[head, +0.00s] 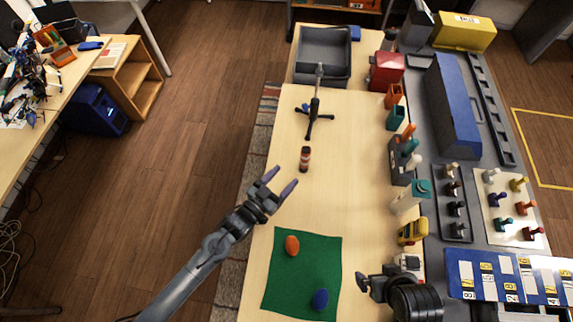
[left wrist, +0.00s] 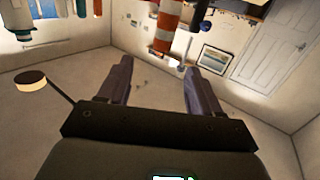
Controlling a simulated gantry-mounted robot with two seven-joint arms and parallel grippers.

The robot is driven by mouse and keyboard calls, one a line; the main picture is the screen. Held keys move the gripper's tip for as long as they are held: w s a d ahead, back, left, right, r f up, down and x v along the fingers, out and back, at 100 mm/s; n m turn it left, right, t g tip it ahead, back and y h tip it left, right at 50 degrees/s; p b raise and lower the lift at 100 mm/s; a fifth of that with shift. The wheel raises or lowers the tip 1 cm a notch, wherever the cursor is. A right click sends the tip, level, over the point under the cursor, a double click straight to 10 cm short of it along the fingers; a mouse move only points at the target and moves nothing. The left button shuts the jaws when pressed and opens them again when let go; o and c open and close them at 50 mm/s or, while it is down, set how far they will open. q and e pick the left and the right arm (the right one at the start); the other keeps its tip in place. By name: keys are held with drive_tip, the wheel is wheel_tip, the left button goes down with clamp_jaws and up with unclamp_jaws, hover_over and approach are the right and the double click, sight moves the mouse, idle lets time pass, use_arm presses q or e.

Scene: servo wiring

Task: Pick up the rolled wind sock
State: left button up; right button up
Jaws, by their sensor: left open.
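The rolled wind sock (head: 305,159) is a small reddish-brown and pale banded roll on the light wood table, left of its middle. It also shows in the left wrist view as an orange and white striped roll (left wrist: 167,24) near the top, beyond the fingertips. My left gripper (head: 282,180) is open and empty, just below and left of the roll, fingers pointing toward it, not touching. In the left wrist view the two fingers (left wrist: 158,75) are apart with nothing between them. My right gripper (head: 362,283) is at the lower right, small and dark; its jaw state is unclear.
A black tripod stand (head: 314,112) stands beyond the roll, with a grey bin (head: 323,56) behind. A green mat (head: 300,290) holds an orange and a blue item. Holders, tools and a yellow meter (head: 412,232) line the right side. Table around the roll is clear.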

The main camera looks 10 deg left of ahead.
sight(303, 155)
use_arm(q)
drive_tip(key=x, duration=0.4)
drive_tip(key=r+x, duration=0.1)
drive_tip(key=x, duration=0.1)
drive_tip(key=shift+w+a+b, duration=0.25)
drive_tip(key=shift+w+b, duration=0.15)
drive_tip(key=shift+w, duration=0.05)
drive_tip(key=shift+f+x, duration=0.15)
drive_tip(key=shift+x, duration=1.4)
drive_tip(key=shift+f+x, duration=0.15)
drive_tip(key=shift+x, duration=1.4)
drive_tip(key=shift+s+d, duration=0.1)
drive_tip(key=shift+s, duration=0.05)
clamp_jaws()
